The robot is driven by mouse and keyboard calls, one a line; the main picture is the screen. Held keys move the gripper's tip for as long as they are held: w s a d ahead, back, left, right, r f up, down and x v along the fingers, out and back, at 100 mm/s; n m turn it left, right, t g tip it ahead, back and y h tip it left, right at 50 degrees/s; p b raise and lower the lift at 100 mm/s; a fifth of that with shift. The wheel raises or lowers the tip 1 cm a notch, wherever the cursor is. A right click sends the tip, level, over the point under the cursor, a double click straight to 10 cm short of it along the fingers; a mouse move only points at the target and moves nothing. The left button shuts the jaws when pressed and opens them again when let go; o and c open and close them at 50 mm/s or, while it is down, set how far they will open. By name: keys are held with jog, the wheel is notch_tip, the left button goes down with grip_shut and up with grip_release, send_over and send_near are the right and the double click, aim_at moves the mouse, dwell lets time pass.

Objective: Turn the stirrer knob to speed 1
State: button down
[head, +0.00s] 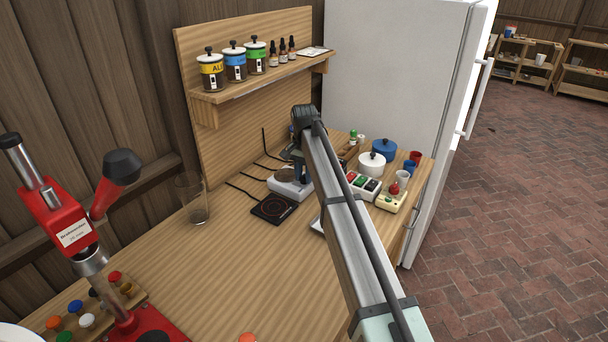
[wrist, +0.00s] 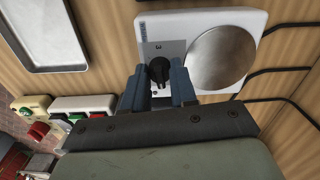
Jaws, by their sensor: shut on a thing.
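The stirrer (wrist: 260,22) is a white box with a round grey metal plate (wrist: 222,58) in the wrist view. Its black knob (wrist: 158,70) sits on a grey panel beside the plate, with a dark numeral above it. My gripper (wrist: 161,88) has its two blue-grey fingers on either side of the knob and is shut on it. The fingers hide the knob's lower part and sides. In the head view the stirrer (head: 284,187) stands near the back of the bench, partly hidden by my arm. The speed the knob points to cannot be read.
A switch box (head: 364,186) and pots (head: 372,164) are to the right. Cables (wrist: 292,71) run from the stirrer's side.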

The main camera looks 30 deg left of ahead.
aim_at(304, 175)
jog(key=shift+m, duration=0.6)
jog(key=c, duration=0.9)
grip_release()
notch_tip(304, 175, up, 14)
jog(key=shift+f, duration=0.1)
dwell(0.3)
